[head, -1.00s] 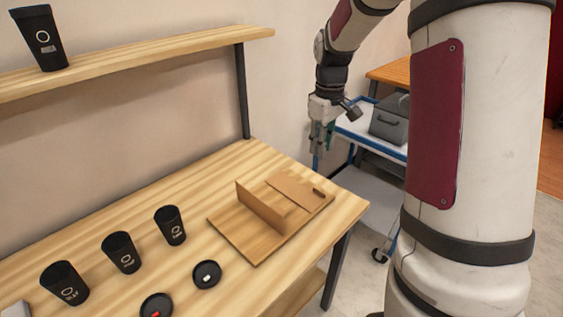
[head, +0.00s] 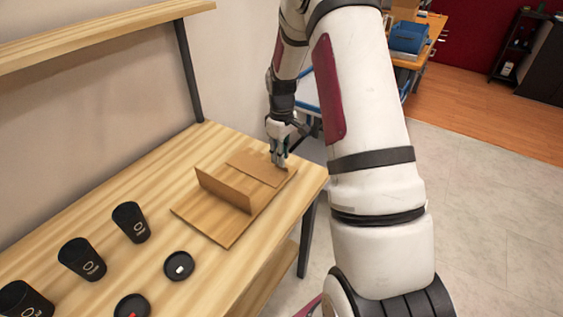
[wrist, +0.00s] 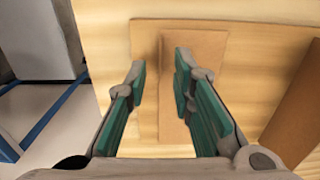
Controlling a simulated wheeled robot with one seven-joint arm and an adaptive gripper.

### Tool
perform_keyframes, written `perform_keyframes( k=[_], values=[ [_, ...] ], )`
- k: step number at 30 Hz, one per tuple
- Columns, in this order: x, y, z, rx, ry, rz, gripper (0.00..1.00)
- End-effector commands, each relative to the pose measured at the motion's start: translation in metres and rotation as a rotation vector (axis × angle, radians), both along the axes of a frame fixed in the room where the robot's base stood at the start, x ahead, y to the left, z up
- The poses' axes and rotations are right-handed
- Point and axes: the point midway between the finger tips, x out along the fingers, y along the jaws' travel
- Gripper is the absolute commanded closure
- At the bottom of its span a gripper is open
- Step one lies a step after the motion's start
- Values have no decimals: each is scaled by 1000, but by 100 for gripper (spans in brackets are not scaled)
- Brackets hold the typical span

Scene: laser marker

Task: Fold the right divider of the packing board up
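The wooden packing board (head: 212,222) lies on the table. Its left divider (head: 226,190) stands upright across the middle. The right divider (head: 252,166) is a thin brown panel lying flat on the board's right part. My gripper (head: 280,163) points down at that panel's right end, by the board's far right edge. In the wrist view the gripper (wrist: 160,72) has its two green-padded fingers apart, over the flat right divider (wrist: 205,48). The upright left divider (wrist: 295,112) shows at the right. I cannot tell whether the fingertips touch the panel, and its end notch is hidden.
Several black cups, such as one near the board (head: 131,222), stand to the left on the table (head: 120,195). Two round black lids, one with a white mark (head: 179,265), lie in front. A shelf (head: 100,38) runs above at the back left.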

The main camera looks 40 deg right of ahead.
Motion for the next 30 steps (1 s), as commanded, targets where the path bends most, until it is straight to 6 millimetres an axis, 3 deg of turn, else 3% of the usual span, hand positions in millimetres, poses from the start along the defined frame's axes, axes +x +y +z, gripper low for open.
perform_keyframes(
  k=[6, 18, 21, 30],
  values=[
    [-1, 0, -26, 1, 1, 0, 78],
    [0, 0, -32, 0, 0, 0, 78],
    [0, 0, -32, 0, 0, 0, 100],
    [0, 0, -31, -1, 0, 0, 100]
  ],
)
